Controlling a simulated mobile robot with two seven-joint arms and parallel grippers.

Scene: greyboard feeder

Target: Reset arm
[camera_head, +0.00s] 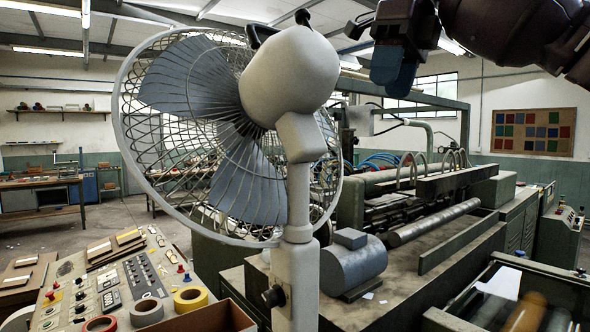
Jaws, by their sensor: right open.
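My right arm comes in from the top right corner, dark and jointed. My right gripper (396,68) hangs from it at the upper right of the fan, pointing down, with a blue-grey part at its end. It is open, and nothing shows held in it. My left arm and gripper are not in view.
A large grey fan (298,85) stands close in front, hiding part of the machine (420,250) behind. A control panel (118,280) with tape rolls (190,298) is at lower left. A roller (433,222) and motor (352,265) sit on the machine. Open floor lies at left.

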